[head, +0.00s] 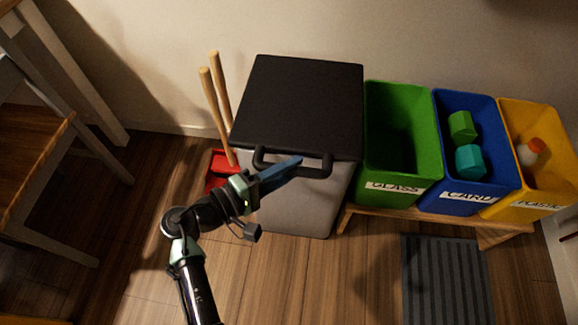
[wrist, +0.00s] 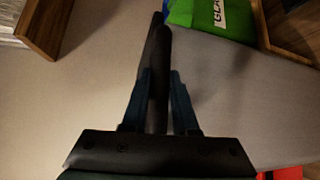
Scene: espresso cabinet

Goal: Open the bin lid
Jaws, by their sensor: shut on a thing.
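The bin (head: 285,206) is a tall grey box with a flat black lid (head: 301,102), and the lid lies closed on it. A black bar handle (head: 318,174) runs along the lid's front edge. My gripper (head: 290,168) is at this handle in the head view, with its blue fingers across it. In the wrist view the dark handle (wrist: 161,60) passes between the two fingertips of my gripper (wrist: 160,80), which are shut on it. Part of the handle is hidden behind the fingers in the head view.
Green (head: 400,165), blue (head: 478,185) and yellow (head: 540,195) open bins stand on a low wooden bench at right. A red container (head: 217,168) and two wooden handles (head: 216,110) stand close left of the bin. A grey mat (head: 445,280) lies in front. Wooden furniture is at far left.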

